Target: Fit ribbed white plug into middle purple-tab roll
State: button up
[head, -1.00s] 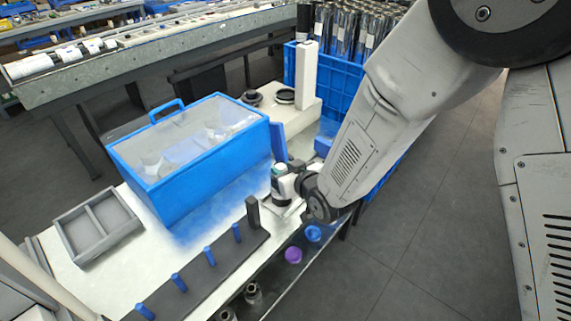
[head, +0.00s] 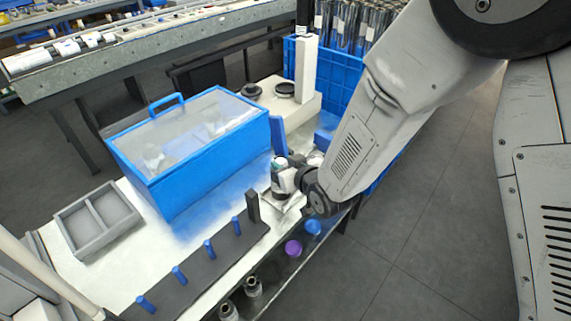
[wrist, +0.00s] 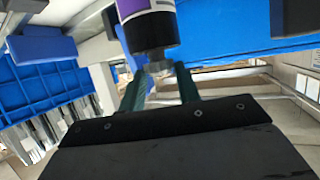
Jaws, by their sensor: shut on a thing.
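My gripper (wrist: 160,74) shows two dark green fingers in the wrist view, which looks upside down. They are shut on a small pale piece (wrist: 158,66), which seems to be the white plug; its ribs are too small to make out. Right by it is the black end of a roll (wrist: 150,32) with a white and purple label. I cannot tell whether plug and roll touch or are apart. In the head view my gripper (head: 287,177) is beside a dark, white-labelled cylinder (head: 278,187) at the table's right edge. The arm hides part of this spot.
A blue box with a clear lid (head: 200,190) stands left of the gripper. A dark rack with blue pegs (head: 190,283) and a grey divided tray (head: 68,238) lie nearer. A blue crate of rolls (head: 299,68) stands behind. Purple (head: 293,248) and blue (head: 313,227) round pieces sit below the table edge.

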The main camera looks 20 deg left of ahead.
jog(key=shift+r, duration=0.2)
dwell(0.6)
jog(key=shift+r, duration=0.5)
jog(key=shift+r, duration=0.35)
dwell(0.5)
jog(key=shift+r, duration=0.55)
dwell(0.5)
jog(key=o, duration=0.7)
jog(key=shift+c, duration=0.2)
